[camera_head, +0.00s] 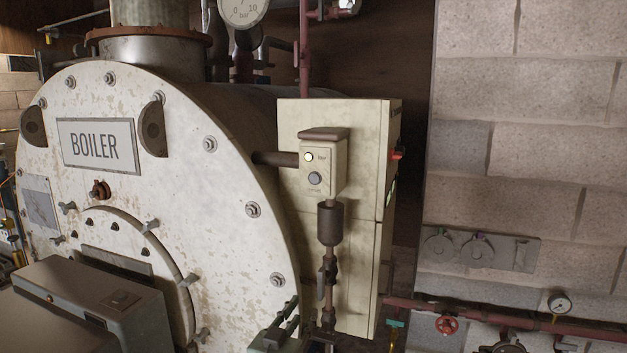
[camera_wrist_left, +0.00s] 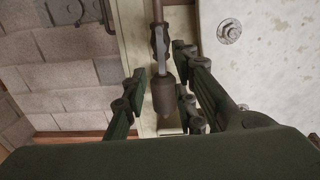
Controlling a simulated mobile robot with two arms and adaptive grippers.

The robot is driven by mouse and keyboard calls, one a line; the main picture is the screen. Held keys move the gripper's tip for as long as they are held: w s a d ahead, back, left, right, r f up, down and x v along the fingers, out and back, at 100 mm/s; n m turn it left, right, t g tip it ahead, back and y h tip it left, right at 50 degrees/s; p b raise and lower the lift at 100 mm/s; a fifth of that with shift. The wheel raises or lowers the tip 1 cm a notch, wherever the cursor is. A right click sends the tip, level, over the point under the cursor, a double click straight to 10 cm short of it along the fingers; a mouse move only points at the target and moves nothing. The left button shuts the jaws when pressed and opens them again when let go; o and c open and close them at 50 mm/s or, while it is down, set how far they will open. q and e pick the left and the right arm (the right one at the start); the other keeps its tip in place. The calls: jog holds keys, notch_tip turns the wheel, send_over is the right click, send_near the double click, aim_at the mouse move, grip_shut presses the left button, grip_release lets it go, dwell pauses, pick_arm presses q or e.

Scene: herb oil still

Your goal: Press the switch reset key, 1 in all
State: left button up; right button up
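A cream switch box (camera_head: 324,166) with a brown cap stands on the boiler's right side. Its front carries a lit round lamp (camera_head: 308,156) and, below, a grey round button (camera_head: 315,178) with a label too small to read. I take this button as the reset key; it stands clear, with nothing touching it. My left gripper (camera_head: 282,325) is at the bottom of the head view, below and left of the box. In the left wrist view its fingers (camera_wrist_left: 160,65) are apart and empty, with the pipe and brown cylinder (camera_wrist_left: 163,95) showing between them. The button is not visible there.
The boiler (camera_head: 230,190) front fills the left side, with bolts and a grey burner housing (camera_head: 85,310). A vertical pipe (camera_head: 329,275) runs below the switch box. A cream cabinet (camera_head: 361,245) stands behind it. A block wall with red pipework (camera_head: 500,312) is at right.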

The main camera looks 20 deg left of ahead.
pick_arm(q)
grip_shut()
dwell(1.2)
